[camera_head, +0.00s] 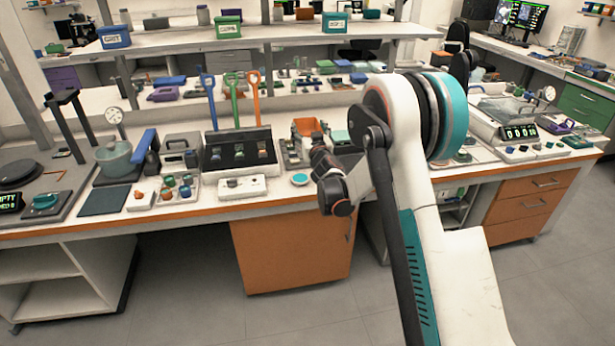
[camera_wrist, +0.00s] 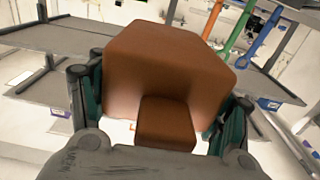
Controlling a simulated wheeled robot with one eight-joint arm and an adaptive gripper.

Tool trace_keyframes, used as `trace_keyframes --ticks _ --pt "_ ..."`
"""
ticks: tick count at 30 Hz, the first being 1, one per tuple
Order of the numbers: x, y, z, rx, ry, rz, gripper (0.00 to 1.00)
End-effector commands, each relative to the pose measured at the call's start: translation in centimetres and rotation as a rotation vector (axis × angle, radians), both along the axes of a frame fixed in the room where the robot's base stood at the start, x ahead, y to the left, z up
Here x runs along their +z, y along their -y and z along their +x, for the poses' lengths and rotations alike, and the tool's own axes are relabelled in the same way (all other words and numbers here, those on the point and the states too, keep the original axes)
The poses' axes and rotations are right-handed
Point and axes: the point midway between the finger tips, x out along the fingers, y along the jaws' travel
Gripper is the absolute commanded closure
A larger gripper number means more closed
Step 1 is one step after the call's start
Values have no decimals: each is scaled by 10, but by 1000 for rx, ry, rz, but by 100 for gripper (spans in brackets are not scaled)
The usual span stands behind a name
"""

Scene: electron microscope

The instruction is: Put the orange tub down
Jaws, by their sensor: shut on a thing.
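The orange tub (camera_wrist: 170,70) fills the middle of the wrist view, a boxy orange-brown body with a smaller block on its near side. My gripper (camera_wrist: 160,112) is shut on it, with one dark and green finger against each side. In the head view the orange tub (camera_head: 306,126) shows just beyond my gripper (camera_head: 318,147), over the bench's middle. My wrist and arm hide part of the bench behind it. I cannot tell from these views whether the tub's underside touches anything.
The bench (camera_head: 200,212) is crowded. A black rack (camera_head: 238,150) with blue, green and orange handled tools stands left of the tub. A white switch box (camera_head: 242,187) and a teal-topped disc (camera_head: 299,179) lie near the front edge. Shelves with bins (camera_head: 115,36) stand behind.

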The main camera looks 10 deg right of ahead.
Motion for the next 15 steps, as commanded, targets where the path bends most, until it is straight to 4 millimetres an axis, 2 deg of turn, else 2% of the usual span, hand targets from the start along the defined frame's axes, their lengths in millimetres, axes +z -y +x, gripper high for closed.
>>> trace_keyframes --ticks 1,3,6,11,15 --pt "3 0 16 1 0 1 56" --pt "2 0 32 0 0 1 56" --pt "1 0 47 0 0 0 56" --pt "-13 0 54 0 0 -1 56" --pt "-45 0 54 0 0 -2 56"
